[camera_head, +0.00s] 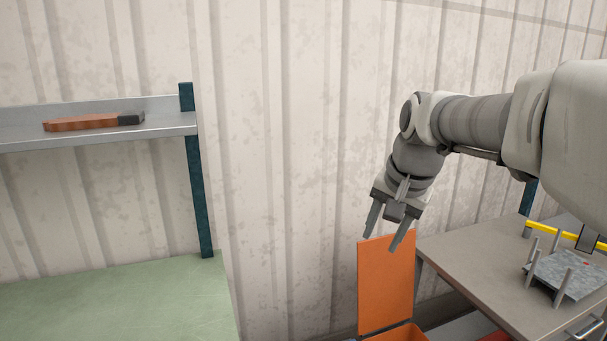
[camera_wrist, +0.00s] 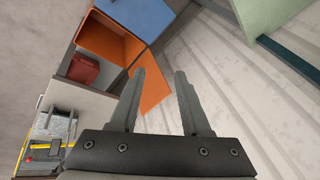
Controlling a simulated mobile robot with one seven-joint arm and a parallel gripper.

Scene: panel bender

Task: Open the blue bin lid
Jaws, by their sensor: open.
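The blue bin lid (camera_wrist: 142,14) shows in part at the top of the wrist view, beside the orange bin (camera_wrist: 104,38). It looks flat and shut, though the picture's edge cuts it off. My gripper (camera_head: 380,242) is open and empty, pointing down above the orange lid's top edge. Its fingers (camera_wrist: 160,72) are spread apart in the wrist view, touching nothing that I can see.
A grey table (camera_head: 470,262) with a metal fixture (camera_head: 565,275) stands right of the orange bin. A red object (camera_wrist: 84,70) lies near the bin. A green bench (camera_head: 110,300) and a shelf (camera_head: 100,130) are at left. The corrugated wall (camera_head: 290,150) is behind.

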